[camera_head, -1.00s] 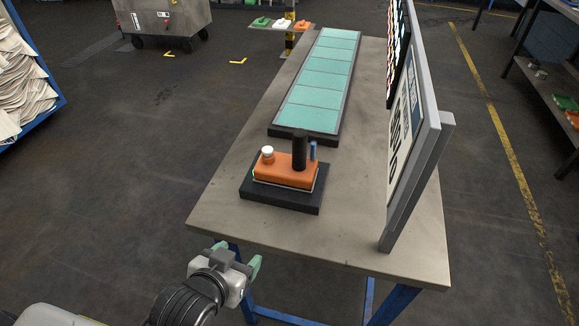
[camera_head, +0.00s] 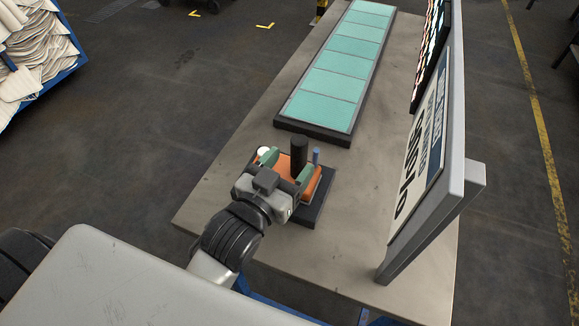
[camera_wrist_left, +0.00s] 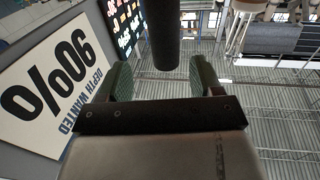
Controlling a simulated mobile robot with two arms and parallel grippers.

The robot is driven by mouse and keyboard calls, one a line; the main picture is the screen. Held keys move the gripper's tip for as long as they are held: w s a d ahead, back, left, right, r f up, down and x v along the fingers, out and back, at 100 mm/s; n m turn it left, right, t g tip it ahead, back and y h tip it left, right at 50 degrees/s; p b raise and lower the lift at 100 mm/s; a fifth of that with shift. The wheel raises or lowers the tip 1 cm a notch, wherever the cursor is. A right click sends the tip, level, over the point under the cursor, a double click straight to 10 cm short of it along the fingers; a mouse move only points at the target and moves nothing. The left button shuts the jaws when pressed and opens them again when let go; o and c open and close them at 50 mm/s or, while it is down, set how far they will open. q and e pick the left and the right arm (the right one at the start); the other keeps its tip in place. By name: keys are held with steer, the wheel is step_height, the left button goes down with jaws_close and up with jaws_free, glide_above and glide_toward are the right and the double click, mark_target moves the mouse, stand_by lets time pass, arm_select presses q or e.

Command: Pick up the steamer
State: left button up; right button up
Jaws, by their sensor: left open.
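The steamer (camera_head: 312,190) is an orange block with a black upright handle (camera_head: 299,154), a white knob and a small blue post. It sits on a dark square base (camera_head: 318,207) on the table, partly hidden behind my left gripper. My left gripper (camera_head: 285,165) is open, with its green-padded fingers over the near side of the steamer, one on each side of the handle in the picture. In the left wrist view the black handle (camera_wrist_left: 165,35) stands between and beyond the two open fingers, with gaps to both. My right gripper is not in view.
A long tray of pale green panels (camera_head: 336,73) lies behind the steamer on the grey table (camera_head: 225,175). An upright sign board (camera_head: 425,150) stands along the table's right side and also shows in the left wrist view (camera_wrist_left: 45,85). Bare table lies between steamer and board.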

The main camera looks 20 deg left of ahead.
mark_target(304, 141)
arm_select(q)
steer(key=shift+w+d+r, duration=0.1)
steer(key=shift+w, duration=1.1)
steer(key=w+p, duration=0.1)
steer(key=w, duration=0.2)
steer(key=shift+w+d, duration=0.1)
steer(key=shift+w, duration=0.25)
steer(key=shift+w+d, duration=0.1)
steer(key=shift+w, duration=0.4)
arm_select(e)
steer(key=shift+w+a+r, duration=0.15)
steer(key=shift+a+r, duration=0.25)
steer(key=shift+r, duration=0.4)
arm_select(q)
steer(key=shift+s, duration=0.1)
steer(key=c, duration=0.4)
steer(key=shift+f, duration=0.2)
jaws_close()
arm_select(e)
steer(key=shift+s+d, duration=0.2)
